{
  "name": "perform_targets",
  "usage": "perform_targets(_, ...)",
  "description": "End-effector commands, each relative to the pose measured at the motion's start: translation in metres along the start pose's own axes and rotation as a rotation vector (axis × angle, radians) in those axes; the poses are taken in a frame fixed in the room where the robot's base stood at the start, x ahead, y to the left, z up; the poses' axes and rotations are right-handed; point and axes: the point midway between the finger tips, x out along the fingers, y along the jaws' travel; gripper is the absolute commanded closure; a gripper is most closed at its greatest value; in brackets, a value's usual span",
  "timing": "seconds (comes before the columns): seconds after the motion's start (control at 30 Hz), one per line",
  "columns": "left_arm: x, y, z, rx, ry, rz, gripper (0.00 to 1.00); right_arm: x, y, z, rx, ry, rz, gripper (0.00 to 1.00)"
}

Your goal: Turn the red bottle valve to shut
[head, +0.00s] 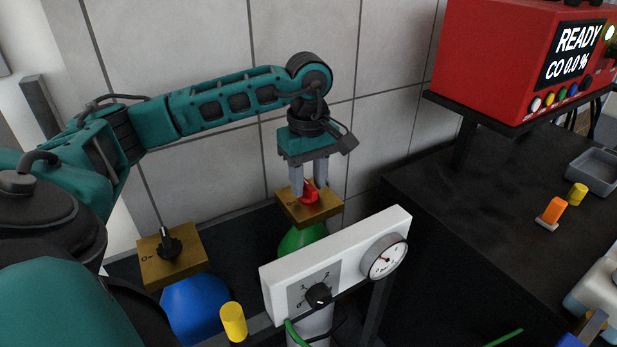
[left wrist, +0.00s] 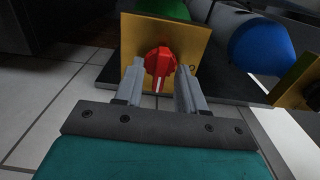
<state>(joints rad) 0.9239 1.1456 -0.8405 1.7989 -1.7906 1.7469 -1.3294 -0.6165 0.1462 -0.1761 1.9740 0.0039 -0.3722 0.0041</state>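The red bottle valve (head: 309,193) is a small knob on a brass plate (head: 323,212) above a green bottle (head: 300,238). My left gripper (head: 309,188) points down at it, one grey finger on each side. In the left wrist view the red valve (left wrist: 160,63) sits between the fingertips of my left gripper (left wrist: 160,72). The fingers stand apart about as wide as the knob's round base; no firm contact shows. The knob's white mark points toward the gripper's palm, and a "0" mark on the plate lies to its right there. My right gripper is not in view.
A blue bottle (head: 195,305) with a black knob (head: 169,243) stands left. A white panel (head: 345,262) with a dial knob and round gauge (head: 385,257) stands close in front. A red monitor (head: 497,55) reads READY at the right. The tiled wall is close behind.

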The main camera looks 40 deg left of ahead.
Motion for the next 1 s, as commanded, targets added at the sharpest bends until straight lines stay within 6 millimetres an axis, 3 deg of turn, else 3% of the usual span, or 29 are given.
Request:
perform_targets(0.23, -0.02, 0.001, 0.0, 0.0, 0.0, 0.004, 0.61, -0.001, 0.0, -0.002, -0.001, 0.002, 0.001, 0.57)
perform_targets(0.7, -0.117, 0.0, 0.0, 0.0, 0.001, 0.003, 0.61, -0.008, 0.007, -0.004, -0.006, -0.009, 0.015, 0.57)
perform_targets(1.0, -0.13, 0.0, 0.0, 0.0, 0.0, 0.0, 0.61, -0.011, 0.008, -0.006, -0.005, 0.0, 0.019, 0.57)
